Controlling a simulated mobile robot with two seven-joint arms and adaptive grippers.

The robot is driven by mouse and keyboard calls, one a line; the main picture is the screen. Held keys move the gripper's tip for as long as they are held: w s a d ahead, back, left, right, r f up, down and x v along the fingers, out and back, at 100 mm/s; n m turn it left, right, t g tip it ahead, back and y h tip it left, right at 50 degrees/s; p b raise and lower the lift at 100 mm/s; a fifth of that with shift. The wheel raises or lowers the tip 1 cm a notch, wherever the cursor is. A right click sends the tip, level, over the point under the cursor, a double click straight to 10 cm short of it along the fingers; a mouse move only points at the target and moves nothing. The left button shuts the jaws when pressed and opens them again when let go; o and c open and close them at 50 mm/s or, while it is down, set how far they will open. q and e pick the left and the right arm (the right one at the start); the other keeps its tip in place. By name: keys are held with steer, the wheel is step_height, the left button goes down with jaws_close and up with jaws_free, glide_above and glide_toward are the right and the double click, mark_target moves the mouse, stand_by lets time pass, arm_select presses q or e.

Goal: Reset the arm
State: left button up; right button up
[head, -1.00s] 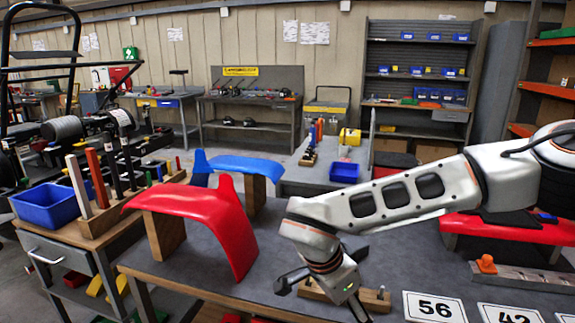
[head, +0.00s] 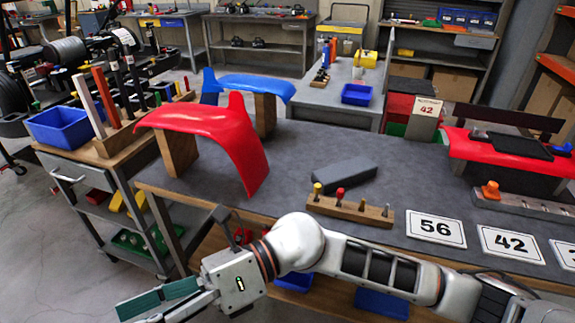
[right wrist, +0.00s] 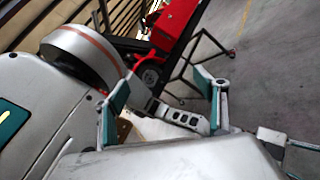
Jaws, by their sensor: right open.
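My right arm (head: 375,268) comes in from the right along the front of the workbench, bent low and reaching left. Its gripper (head: 140,314) is at the lower left of the head view, over the floor and off the bench, partly cut by the frame's edge. In the right wrist view the gripper (right wrist: 160,88) has its two teal-padded fingers spread apart with nothing held between them.
The grey bench (head: 330,145) carries a red fender (head: 215,130), a blue fender (head: 255,84), a dark block (head: 345,174), a wooden peg rack (head: 350,208) and number cards (head: 436,229). A drawer cart (head: 75,165) with a blue bin (head: 60,127) stands left.

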steer(key=w+d+r+m+t+y, duration=0.2)
steer(key=w+m+t+y, duration=0.2)
steer(key=w+m+t, duration=0.3)
steer(key=w+d+r+m+t+y, duration=0.2)
steer(key=w+m+t+y, duration=0.35)
steer(key=m, duration=0.35)
steer(key=w+d+f+m+t+h, duration=1.05)
steer(key=d+f+m+t, duration=0.3)
steer(key=m, duration=0.55)
steer(key=s+d+f+m+g+h, duration=0.1)
steer(key=d+f+m+h, duration=0.4)
steer(key=f, duration=0.4)
steer(key=s+d+f+m+h, duration=0.1)
steer(key=d+f+m+h, duration=0.25)
steer(key=d+f, duration=0.55)
steer(key=s+d+f+m+g+h, duration=0.3)
steer(key=s+d+f+m+g, duration=0.1)
steer(key=s+d+f, duration=0.5)
step_height(320, 180, down, 5)
steer(key=shift+s+r, duration=0.15)
steer(key=shift+s, duration=1.05)
